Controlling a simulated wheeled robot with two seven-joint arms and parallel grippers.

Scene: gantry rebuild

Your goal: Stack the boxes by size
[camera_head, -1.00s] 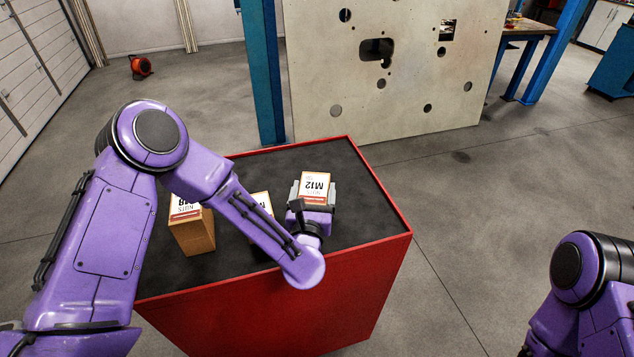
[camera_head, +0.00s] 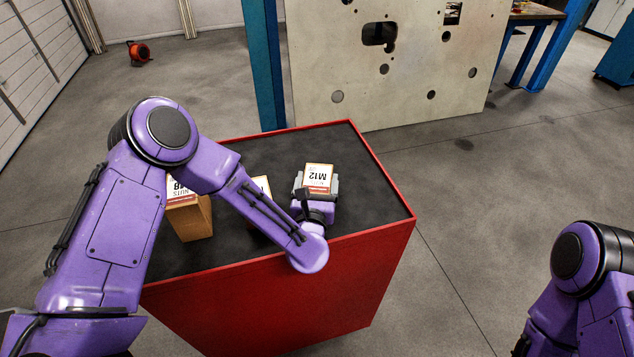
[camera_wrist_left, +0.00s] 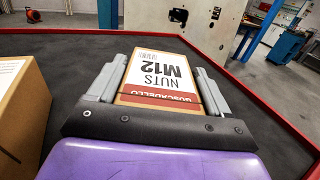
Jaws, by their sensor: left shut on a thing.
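A box labelled "NUTS M12" (camera_head: 318,177) is between the fingers of my left gripper (camera_head: 317,187), near the right part of the cart top. In the left wrist view the M12 box (camera_wrist_left: 160,77) has a grey finger against each side, and the gripper (camera_wrist_left: 158,90) is shut on it. A taller cardboard box (camera_head: 190,220) with an M8-like label stands at the left, partly behind my arm. Another box (camera_head: 262,186) stands between them, mostly hidden by my left forearm. In the left wrist view a cardboard box (camera_wrist_left: 25,115) is at the left edge. My right gripper is out of view.
The boxes are on a red cart (camera_head: 290,290) with a dark top (camera_head: 365,200) and a raised red rim. The top is clear right of and behind the M12 box. A pale panel with holes (camera_head: 400,90) and a blue post (camera_head: 265,70) stand behind.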

